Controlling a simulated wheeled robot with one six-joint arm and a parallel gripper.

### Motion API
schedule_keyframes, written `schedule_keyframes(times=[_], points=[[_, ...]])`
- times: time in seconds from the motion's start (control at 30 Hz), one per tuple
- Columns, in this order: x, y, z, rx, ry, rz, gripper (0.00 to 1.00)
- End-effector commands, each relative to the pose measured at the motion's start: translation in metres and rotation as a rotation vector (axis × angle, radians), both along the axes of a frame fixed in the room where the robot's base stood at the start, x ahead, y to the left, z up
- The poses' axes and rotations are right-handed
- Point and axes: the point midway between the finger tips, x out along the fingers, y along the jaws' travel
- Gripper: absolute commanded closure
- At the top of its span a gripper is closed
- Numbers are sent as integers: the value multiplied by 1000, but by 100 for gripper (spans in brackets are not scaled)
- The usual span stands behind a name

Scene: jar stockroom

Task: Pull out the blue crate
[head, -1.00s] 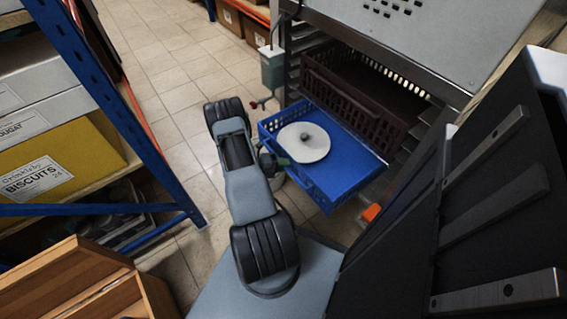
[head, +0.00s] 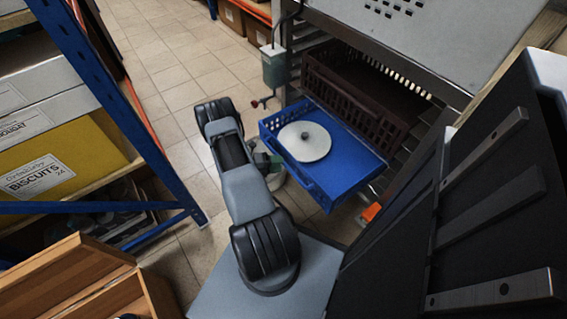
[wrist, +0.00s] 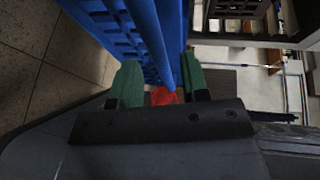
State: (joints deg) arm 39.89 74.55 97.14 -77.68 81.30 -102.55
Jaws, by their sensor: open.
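The blue crate (head: 335,168) sticks out of the metal rack in the head view, with a round white lid with a dark knob (head: 304,141) lying in it. My gripper (head: 264,163) is at the crate's near left side, mostly hidden behind my arm. In the wrist view my gripper (wrist: 162,82) is open, with its green fingers on either side of the blue crate's edge (wrist: 158,40). I cannot tell whether either finger touches it. A red-orange patch (wrist: 163,96) shows between the fingers.
A dark brown crate (head: 335,92) sits in the rack behind and above the blue one. A blue-posted shelf (head: 130,110) with a yellow biscuits box (head: 85,155) stands left. A wooden box (head: 75,275) is at lower left. Tiled floor (head: 175,75) lies free between shelf and rack.

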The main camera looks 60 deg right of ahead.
Motion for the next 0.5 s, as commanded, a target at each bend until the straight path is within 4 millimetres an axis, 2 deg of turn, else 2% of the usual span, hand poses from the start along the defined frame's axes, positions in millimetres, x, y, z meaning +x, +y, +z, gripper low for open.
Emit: schedule_keyframes(times=[0.2, 0.5], points=[[36, 29, 10, -1, -1, 6, 58], [71, 58, 17, 0, -1, 3, 58]])
